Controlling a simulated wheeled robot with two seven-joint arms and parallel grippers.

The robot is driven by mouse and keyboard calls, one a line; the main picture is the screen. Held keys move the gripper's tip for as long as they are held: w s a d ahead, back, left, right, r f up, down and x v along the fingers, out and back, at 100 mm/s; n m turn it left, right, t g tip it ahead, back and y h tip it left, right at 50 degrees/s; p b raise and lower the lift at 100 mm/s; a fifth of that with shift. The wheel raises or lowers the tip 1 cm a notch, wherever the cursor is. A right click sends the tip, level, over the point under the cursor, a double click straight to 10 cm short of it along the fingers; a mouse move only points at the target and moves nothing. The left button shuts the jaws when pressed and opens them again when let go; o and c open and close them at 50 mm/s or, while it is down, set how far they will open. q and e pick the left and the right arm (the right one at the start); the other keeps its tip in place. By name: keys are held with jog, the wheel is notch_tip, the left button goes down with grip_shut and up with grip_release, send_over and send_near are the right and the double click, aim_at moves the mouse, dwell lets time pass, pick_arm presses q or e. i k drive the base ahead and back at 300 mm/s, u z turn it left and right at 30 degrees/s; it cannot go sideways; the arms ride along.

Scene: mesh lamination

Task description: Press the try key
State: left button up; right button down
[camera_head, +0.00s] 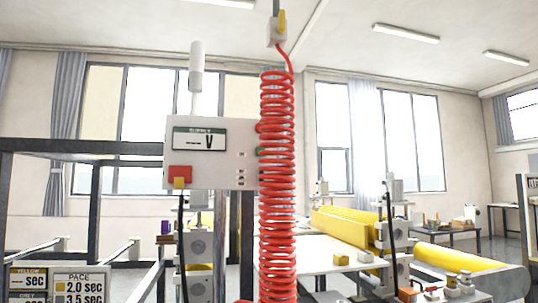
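No key that I can read as the try key shows in the head view. A white control box (213,178) hangs left of centre. Its display (200,141) reads dashes and a V. A red block (180,171) with a yellow piece (179,183) is at its lower left. Small dark marks (240,168) sit at its right side, too small to read. The red coiled hose (277,190) hides part of the box's right edge. Neither of my grippers is in view.
A dark frame (90,147) stands at the left, with timing panels reading YELLOW (29,281) and PACE (83,282) below. A pale table (315,252) and yellow rollers (345,228) lie at centre right. A workbench (455,232) stands behind.

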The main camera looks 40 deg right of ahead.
aim_at(258, 149)
jog(key=z, duration=0.45)
jog(key=i, duration=0.5)
jog(key=z, duration=0.55)
